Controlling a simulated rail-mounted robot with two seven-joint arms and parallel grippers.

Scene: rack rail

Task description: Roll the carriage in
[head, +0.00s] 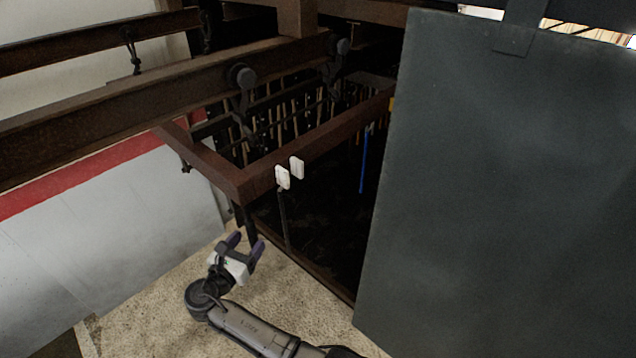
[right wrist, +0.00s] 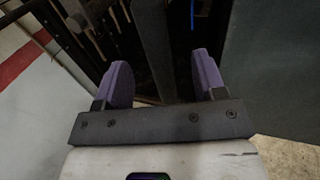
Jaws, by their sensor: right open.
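The carriage (head: 228,176) is a rust-brown frame hung by dark rollers (head: 242,76) under a heavy brown rail beam (head: 120,100). Its near corner sticks out toward me, and dark bars hang below it. Two small white blocks (head: 283,178) sit on its right side. My right gripper (head: 246,243) is low, just below the near corner, with its purple fingers open and pointing up. In the right wrist view, a dark upright bar (right wrist: 154,45) shows beyond and between the open fingers (right wrist: 162,70); I cannot tell whether they touch it. My left gripper is out of view.
A large dark grey panel (head: 500,190) fills the right. A grey wall with a red stripe (head: 85,178) stands at the left. Behind the frame is a dark space with a rack of hanging rods and a blue rod (head: 363,165). Pale speckled floor (head: 290,298) lies below.

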